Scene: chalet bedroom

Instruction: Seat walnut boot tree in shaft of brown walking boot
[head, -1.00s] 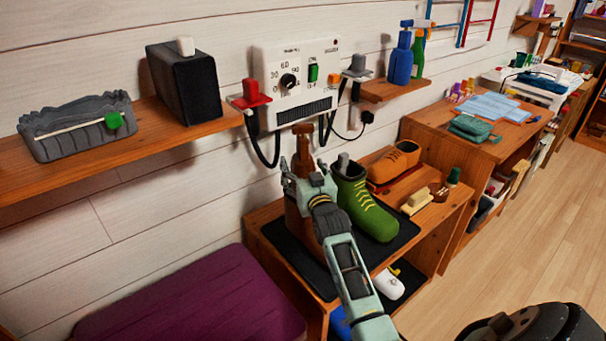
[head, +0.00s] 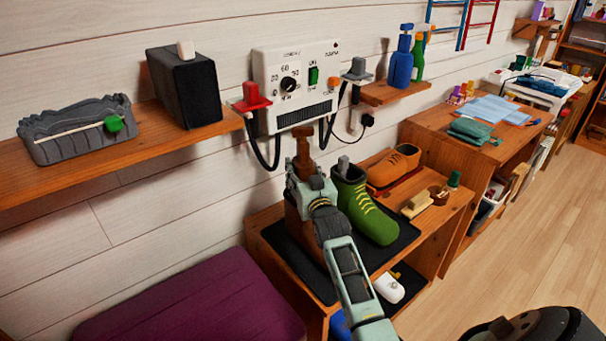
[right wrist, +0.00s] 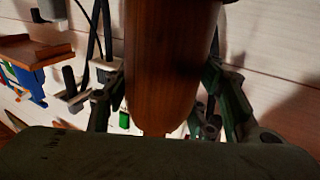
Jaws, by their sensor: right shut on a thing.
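The walnut boot tree (head: 302,146) stands upright, its knob and neck showing above my right gripper (head: 308,184) in the head view. My right gripper is shut on it. In the right wrist view the tree's smooth brown wood (right wrist: 170,65) fills the middle between the fingers. The brown walking boot (head: 299,222) stands on the black mat, largely hidden behind my right gripper and arm. The tree is over the boot's shaft, but the gripper hides whether its lower end is inside. My left gripper is not clearly in view.
A green boot (head: 368,212) with a grey piece in its top stands close right on the mat (head: 402,243). An orange-brown shoe (head: 396,165) and a brush (head: 417,204) lie farther right. The wall dryer box (head: 297,82) with hanging cables is just behind.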

